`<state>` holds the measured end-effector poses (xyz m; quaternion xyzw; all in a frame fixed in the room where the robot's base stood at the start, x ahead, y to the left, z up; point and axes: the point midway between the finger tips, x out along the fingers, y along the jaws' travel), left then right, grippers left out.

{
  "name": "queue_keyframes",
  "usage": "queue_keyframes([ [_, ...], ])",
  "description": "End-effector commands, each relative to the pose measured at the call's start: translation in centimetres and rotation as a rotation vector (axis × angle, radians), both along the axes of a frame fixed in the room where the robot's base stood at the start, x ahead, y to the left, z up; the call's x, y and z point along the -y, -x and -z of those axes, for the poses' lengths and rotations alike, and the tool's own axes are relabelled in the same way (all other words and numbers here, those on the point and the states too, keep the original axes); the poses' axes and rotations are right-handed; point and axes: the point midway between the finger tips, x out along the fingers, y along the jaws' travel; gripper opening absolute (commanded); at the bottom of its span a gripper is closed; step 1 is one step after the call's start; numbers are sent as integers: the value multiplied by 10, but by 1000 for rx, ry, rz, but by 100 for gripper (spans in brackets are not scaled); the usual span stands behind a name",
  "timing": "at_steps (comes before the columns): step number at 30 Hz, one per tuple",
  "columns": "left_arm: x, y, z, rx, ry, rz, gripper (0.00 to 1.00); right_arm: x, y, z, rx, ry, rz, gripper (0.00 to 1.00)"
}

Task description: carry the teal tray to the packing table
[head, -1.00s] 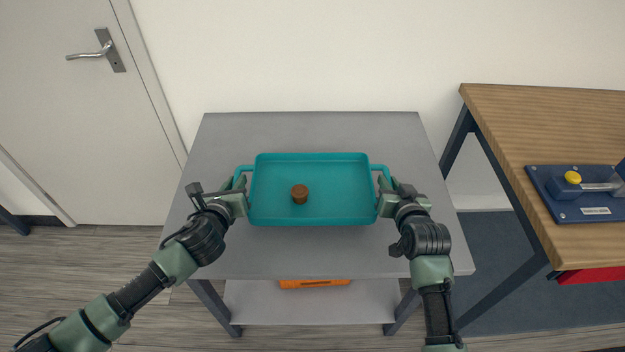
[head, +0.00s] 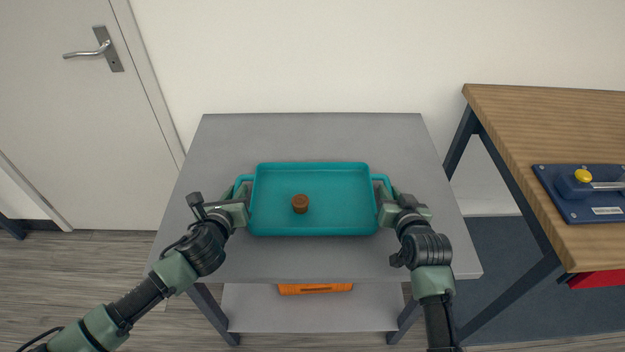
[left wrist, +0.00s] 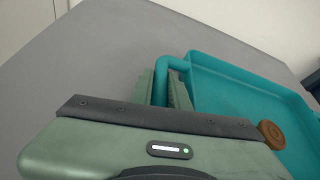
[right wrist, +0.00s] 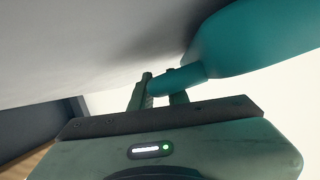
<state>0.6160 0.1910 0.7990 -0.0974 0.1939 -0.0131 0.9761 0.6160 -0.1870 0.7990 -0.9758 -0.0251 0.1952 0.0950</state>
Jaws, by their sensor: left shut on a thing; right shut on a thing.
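The teal tray (head: 340,202) is over the front half of a grey table, roughly level; I cannot tell for sure whether it clears the top. A small round brown piece (head: 300,203) sits in it, left of the middle, and shows in the left wrist view (left wrist: 271,134). My left gripper (head: 240,192) is shut on the tray's left handle, its fingers on either side of the bar in the left wrist view (left wrist: 168,85). My right gripper (head: 384,192) is shut on the right handle, seen also in the right wrist view (right wrist: 163,88).
The grey table (head: 310,135) is bare around the tray. An orange item (head: 315,288) lies on its lower shelf (head: 310,312). A wooden-topped bench (head: 545,120) with a blue device (head: 590,205) stands right. A closed door (head: 80,130) is left.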

Motion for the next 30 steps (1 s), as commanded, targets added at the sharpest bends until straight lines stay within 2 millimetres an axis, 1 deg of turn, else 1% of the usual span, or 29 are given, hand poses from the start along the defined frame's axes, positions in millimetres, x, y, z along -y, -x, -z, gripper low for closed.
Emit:
queue_keyframes([
  [1, -2, -1, 7, 1, -2, -3, 0, 1, 0, 7, 3, 2, 2, 0],
  [4, -2, -1, 14, 1, -2, -3, 0, 2, 0, 14, 3, 2, 2, 0],
  [5, -2, -1, 12, 0, -2, -3, 22, 1, 0, 12, 1, 2, 2, 22],
  [6, -2, 0, 10, 0, -2, -3, 33, 1, 0, 10, 1, 2, 2, 33],
  [7, -2, 0, 10, 0, -2, -3, 38, 1, 0, 10, 1, 2, 2, 38],
  [16, 0, 0, 10, 0, 0, -1, 38, 0, 0, 10, 0, 0, 1, 38],
  [20, -1, 9, 7, 0, -2, 1, 38, 0, 0, 10, 0, 0, 0, 38],
  [23, -2, 24, 1, -1, -3, 1, 38, 0, 0, 10, 0, 0, 0, 38],
  [30, -6, 72, -18, -1, -3, 0, 38, 0, 0, 10, 0, 0, 0, 38],
])
